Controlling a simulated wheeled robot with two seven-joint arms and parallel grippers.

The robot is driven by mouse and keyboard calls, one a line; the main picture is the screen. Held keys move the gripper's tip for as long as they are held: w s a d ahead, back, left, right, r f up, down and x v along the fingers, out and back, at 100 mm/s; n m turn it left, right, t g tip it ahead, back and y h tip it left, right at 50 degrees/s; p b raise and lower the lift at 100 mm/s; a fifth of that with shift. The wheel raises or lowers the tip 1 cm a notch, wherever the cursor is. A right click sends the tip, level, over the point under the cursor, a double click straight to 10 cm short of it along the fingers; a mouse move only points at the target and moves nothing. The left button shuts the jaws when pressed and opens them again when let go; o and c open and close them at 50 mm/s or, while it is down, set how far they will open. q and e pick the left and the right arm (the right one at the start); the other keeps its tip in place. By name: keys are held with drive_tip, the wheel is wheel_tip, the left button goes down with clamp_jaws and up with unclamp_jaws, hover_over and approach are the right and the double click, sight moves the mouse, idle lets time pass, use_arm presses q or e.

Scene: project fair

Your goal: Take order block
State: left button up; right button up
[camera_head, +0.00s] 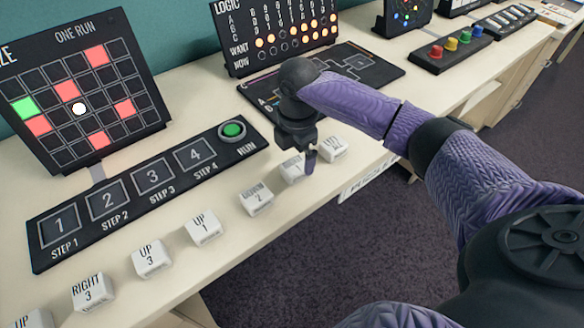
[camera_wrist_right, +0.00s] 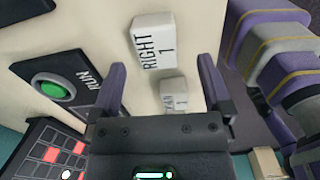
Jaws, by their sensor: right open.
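A row of white order blocks lies along the table's front edge. They include RIGHT 3 (camera_head: 92,293), UP 3 (camera_head: 151,260), UP 1 (camera_head: 203,228) and DOWN 2 (camera_head: 257,198). My right gripper (camera_head: 305,155) points down over the right end of the row, partly hiding one block (camera_head: 291,168); the end block (camera_head: 333,148) sits just right of it. In the right wrist view the gripper (camera_wrist_right: 161,68) is open and empty. A RIGHT 1 block (camera_wrist_right: 154,40) shows beyond the fingertips; another block (camera_wrist_right: 174,90) shows between the fingers, its label partly hidden. My left gripper is not in view.
A black panel (camera_head: 130,222) has four empty numbered step squares and a green RUN button (camera_head: 232,130). A maze board (camera_head: 80,90) stands behind it. Dark floor lies beyond the front edge.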

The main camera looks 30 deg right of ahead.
sight(295, 165)
wheel_tip(295, 165, down, 5)
drive_tip(key=shift+w+r+b, duration=0.1)
drive_tip(key=shift+w+b, duration=0.05)
drive_tip(key=shift+b, duration=1)
drive_tip(key=shift+r, duration=0.1)
drive_tip(key=c, duration=1.3)
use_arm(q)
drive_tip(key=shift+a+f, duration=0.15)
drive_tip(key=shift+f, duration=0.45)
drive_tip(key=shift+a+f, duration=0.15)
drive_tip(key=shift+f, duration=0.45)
use_arm(e)
drive_tip(key=shift+r, duration=0.1)
